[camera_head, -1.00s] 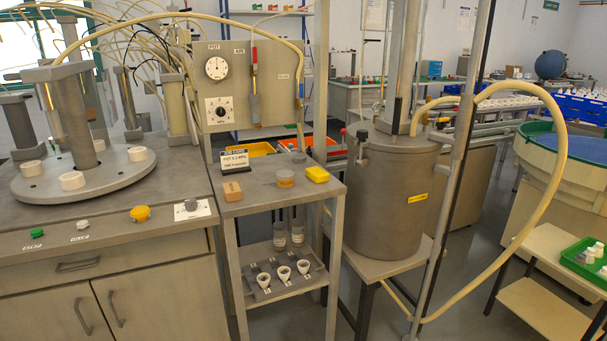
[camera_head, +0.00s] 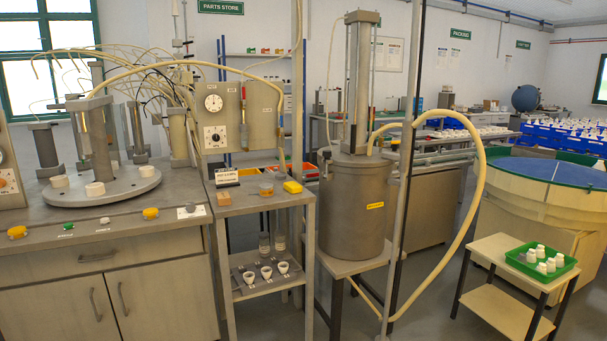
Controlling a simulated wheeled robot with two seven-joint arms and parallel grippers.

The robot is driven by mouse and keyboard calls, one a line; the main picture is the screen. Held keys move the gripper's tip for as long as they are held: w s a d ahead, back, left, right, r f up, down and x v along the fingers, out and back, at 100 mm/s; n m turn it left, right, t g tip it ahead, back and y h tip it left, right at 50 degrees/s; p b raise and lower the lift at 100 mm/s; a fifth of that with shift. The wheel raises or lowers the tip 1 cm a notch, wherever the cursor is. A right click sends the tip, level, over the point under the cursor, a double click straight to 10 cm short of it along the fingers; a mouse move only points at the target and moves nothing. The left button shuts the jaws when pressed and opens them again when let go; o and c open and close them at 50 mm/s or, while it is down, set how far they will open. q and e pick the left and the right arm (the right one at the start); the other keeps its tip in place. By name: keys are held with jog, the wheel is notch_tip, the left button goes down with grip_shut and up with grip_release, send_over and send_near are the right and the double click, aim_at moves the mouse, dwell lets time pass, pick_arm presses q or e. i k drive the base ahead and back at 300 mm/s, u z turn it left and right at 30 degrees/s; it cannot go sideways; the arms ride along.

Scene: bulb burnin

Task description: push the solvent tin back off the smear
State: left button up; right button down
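On the top of the narrow grey stand (camera_head: 248,208) in the middle left is a small round orange-and-grey container (camera_head: 267,190). It may be the solvent tin, but its label is too small to read. I cannot make out a smear clearly on the stand top. Neither of my grippers shows in the head view.
A yellow block (camera_head: 292,187), a tan block (camera_head: 223,198) and a sign card (camera_head: 227,177) share the stand top. Small white cups (camera_head: 266,272) sit on its lower shelf. A large metal vessel (camera_head: 355,212) stands close on the right. Open floor lies before the low table (camera_head: 505,285).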

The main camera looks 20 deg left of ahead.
aim_at(267, 191)
jog(key=z, duration=0.05)
jog(key=i, duration=2.05)
jog(key=u, duration=0.55)
